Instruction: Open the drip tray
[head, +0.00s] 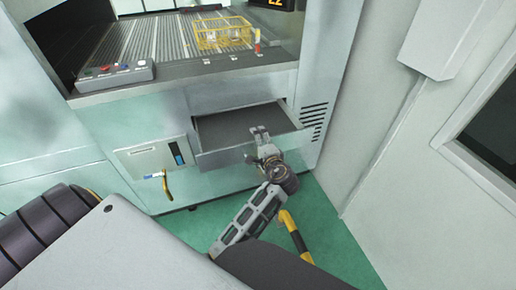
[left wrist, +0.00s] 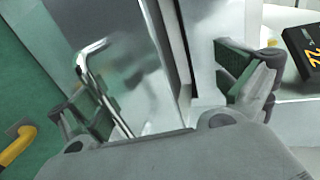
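The drip tray (head: 222,158) is a grey metal drawer under the machine's bed. It is pulled partly out, and its dark inside shows. My left gripper (head: 261,133) is at the tray's front, toward its right end. In the left wrist view, my left gripper (left wrist: 170,98) has its two green-padded fingers wide apart. The tray's shiny bent handle (left wrist: 98,82) shows close to the left finger there; I cannot tell whether they touch. In the head view the gripper hides the handle. My right gripper is not in view.
A yellow wire basket (head: 222,36) stands on the ribbed bed above. A button panel (head: 114,74) is at the bed's left. A yellow-handled valve (head: 164,184) is left of the tray. A yellow-black bar (head: 294,234) stands on the green floor. A wall is at right.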

